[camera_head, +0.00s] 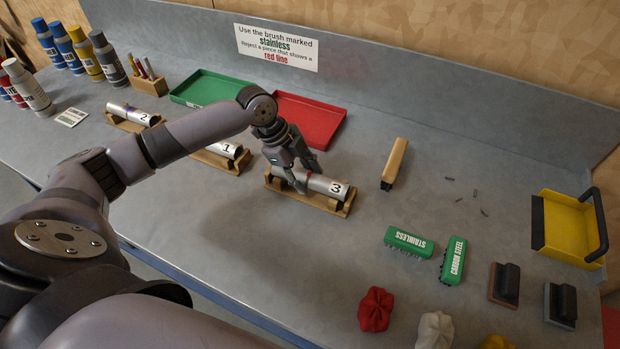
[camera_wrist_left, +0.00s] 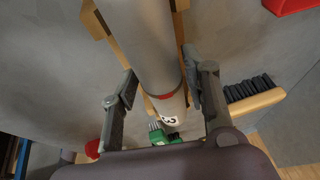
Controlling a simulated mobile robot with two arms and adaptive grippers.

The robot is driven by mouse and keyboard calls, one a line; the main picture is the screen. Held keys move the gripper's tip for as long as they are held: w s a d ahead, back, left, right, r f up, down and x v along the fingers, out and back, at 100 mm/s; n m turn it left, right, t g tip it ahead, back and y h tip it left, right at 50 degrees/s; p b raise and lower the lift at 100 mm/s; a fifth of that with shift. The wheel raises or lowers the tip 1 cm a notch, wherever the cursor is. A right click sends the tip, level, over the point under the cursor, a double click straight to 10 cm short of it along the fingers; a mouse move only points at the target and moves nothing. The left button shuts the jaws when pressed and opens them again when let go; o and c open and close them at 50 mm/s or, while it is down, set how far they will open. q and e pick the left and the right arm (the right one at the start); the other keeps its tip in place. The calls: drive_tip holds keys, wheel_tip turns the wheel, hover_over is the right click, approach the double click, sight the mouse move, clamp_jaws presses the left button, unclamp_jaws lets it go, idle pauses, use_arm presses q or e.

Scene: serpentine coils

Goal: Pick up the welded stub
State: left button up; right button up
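The metal stub marked 3 (camera_head: 322,184) lies in a wooden cradle (camera_head: 336,206) mid-table. In the left wrist view the stub (camera_wrist_left: 150,45) runs down between my fingers, with a reddish line around it near the numbered end. My left gripper (camera_head: 303,177) is low over the stub, one finger on each side; it also shows in the left wrist view (camera_wrist_left: 160,80). The fingers look spread, with narrow gaps beside the metal; contact is not clear. Stub 1 (camera_head: 228,149) and stub 2 (camera_head: 130,112) lie in cradles to the left. My right gripper is not in view.
A green tray (camera_head: 205,90) and a red tray (camera_head: 307,117) lie behind. A wooden brush (camera_head: 394,163) and green brushes marked stainless (camera_head: 408,240) and carbon steel (camera_head: 453,262) lie right. A yellow dustpan (camera_head: 568,232) is at far right. Bottles (camera_head: 30,88) stand left.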

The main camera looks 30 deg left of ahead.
use_arm(q)
clamp_jaws()
drive_tip(key=shift+r, duration=0.1)
idle(0.5)
